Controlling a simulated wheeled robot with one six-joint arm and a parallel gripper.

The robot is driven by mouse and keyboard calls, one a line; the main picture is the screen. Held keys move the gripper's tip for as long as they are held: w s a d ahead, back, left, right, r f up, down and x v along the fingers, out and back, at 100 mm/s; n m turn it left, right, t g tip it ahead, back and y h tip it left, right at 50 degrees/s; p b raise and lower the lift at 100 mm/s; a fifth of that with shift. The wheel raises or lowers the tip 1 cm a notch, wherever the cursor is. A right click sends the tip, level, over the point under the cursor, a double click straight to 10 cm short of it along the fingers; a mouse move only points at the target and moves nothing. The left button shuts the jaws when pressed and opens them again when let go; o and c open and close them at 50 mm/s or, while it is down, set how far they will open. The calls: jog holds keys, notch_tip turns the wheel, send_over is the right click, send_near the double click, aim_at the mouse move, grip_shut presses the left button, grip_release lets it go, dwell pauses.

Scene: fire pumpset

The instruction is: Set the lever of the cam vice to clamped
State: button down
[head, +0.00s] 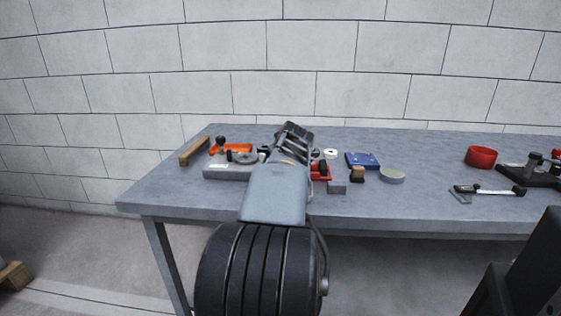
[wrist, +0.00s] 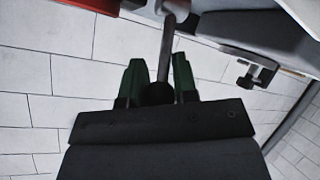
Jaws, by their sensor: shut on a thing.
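In the wrist view my gripper (wrist: 159,66) has its two green fingers on either side of a grey lever rod (wrist: 167,40) with a dark round knob (wrist: 157,93). The fingers are shut on this lever near its knob end. The rod runs up to a pale round part at the top edge, where its mount is cut off. In the head view my arm hides the fingers and the lever. A red block (head: 321,172), perhaps part of the cam vice, shows just right of my arm, partly covered. Whether the lever stands at clamped cannot be told.
On the table (head: 165,195), a grey plate (head: 222,173) and an orange item (head: 238,149) lie left of my arm. A blue block (head: 362,160), a pale round dish (head: 391,176) and a red ring (head: 481,157) lie right. The table's front middle-right is clear.

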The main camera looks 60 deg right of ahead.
jog(key=shift+r, duration=0.15)
dwell(0.4)
jog(key=c, duration=0.9)
grip_release()
jog(key=p+v, duration=0.1)
jog(key=v, duration=1.2)
jog(key=shift+s+a+p, duration=0.25)
jog(key=shift+a+p, duration=0.15)
jog(key=shift+c, duration=0.2)
